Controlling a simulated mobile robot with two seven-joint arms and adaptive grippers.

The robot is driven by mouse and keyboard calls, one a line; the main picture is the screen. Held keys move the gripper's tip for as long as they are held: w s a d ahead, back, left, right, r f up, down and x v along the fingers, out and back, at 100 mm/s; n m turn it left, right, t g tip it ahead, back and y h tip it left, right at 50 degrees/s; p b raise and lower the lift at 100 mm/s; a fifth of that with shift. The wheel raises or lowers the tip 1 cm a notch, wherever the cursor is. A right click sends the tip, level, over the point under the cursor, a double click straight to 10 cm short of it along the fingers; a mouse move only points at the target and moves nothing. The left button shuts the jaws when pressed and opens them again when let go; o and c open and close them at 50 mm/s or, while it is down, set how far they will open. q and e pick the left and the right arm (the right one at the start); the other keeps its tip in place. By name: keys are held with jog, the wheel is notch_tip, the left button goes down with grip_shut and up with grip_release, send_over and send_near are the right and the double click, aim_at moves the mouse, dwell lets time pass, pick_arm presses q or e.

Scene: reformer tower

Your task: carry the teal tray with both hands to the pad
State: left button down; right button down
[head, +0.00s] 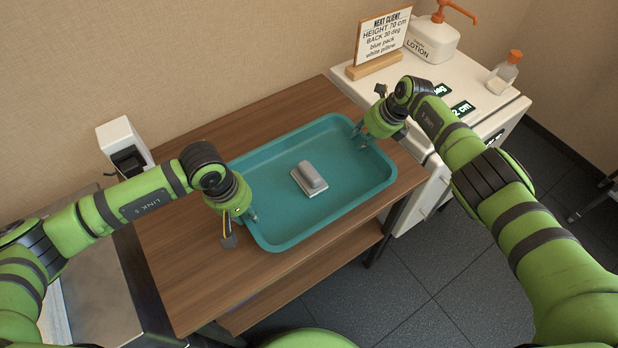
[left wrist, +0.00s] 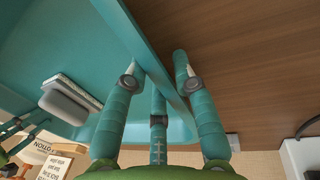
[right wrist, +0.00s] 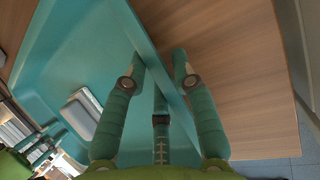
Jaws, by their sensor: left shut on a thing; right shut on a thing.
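The teal tray (head: 335,215) lies on the wooden table, or just above it; I cannot tell if it touches. A grey rounded block on a pale flat piece (head: 310,179) sits near the tray's middle. My left gripper (head: 252,216) is shut on the tray's left wall, its fingers on either side of the rim in the left wrist view (left wrist: 158,76). My right gripper (head: 361,141) is shut on the opposite wall, and the right wrist view (right wrist: 158,74) shows the rim between its fingers. I cannot make out a pad.
The wooden table (head: 185,252) has bare room left of the tray. A white cabinet (head: 480,105) at the right carries a sign (head: 384,38), a lotion bottle (head: 433,40) and a small orange-capped bottle (head: 503,74). A white dispenser-like box (head: 122,140) stands at the back left.

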jog(key=shift+r, duration=0.1)
